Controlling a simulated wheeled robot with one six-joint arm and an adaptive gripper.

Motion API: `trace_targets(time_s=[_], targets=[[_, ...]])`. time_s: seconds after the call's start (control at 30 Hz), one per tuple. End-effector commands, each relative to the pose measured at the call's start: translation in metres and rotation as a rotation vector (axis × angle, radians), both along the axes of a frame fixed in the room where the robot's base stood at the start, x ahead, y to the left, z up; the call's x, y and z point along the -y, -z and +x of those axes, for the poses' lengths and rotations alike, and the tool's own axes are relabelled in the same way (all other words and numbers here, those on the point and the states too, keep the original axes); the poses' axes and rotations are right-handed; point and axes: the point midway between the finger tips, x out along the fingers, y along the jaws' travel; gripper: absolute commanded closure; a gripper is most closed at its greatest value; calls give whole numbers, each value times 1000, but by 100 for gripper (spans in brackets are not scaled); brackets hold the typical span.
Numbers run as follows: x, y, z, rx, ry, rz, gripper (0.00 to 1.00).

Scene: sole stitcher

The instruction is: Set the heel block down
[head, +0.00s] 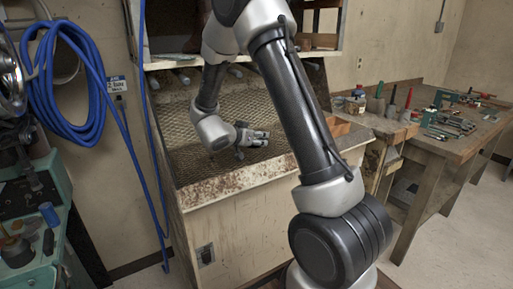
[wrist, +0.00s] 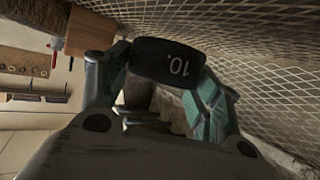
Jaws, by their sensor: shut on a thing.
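The heel block (wrist: 166,62) is a dark, rounded piece marked "10." in white. In the wrist view it sits between the two teal-padded fingers of my gripper (wrist: 165,78), which is shut on it. In the head view my gripper (head: 254,139) is small and sits over the mesh surface (head: 195,165) of the open-fronted bench. The block is too small there to make out clearly. I cannot tell whether it touches the mesh.
A rusty front ledge (head: 235,187) borders the mesh. A wooden block (head: 338,126) stands at its right end, and a wooden workbench (head: 455,148) with bottles and tools lies beyond. A blue hose (head: 75,85) hangs at left. The mesh around my gripper looks clear.

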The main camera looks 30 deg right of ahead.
Motion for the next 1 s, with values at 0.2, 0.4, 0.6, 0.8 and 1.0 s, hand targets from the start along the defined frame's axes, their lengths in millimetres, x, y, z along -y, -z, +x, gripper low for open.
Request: trace_targets(time_s=[0.2,0.4,0.6,0.8,1.0], targets=[[0,33,0,-4,-1,-2,68],[0,41,0,1,0,0,68],[0,42,0,0,0,0,68],[0,48,0,-1,0,0,68],[0,53,0,0,-1,0,68]])
